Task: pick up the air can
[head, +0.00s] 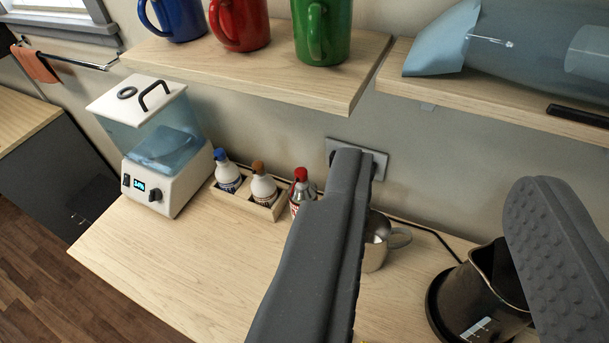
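My gripper (444,172) is open in the head view, its two dark grey fingers wide apart with nothing held between them. The left finger crosses the middle of the picture and the right finger is at the right edge. No thing is clearly marked as an air can.
A wooden caddy (266,211) holds bottles with blue and brown tops. A white-and-blue dispenser (156,172) stands left. A metal mug (376,243) and dark kettle (478,293) stand right on the counter (190,262). Overhead, one shelf (250,76) bears blue, red and green mugs.

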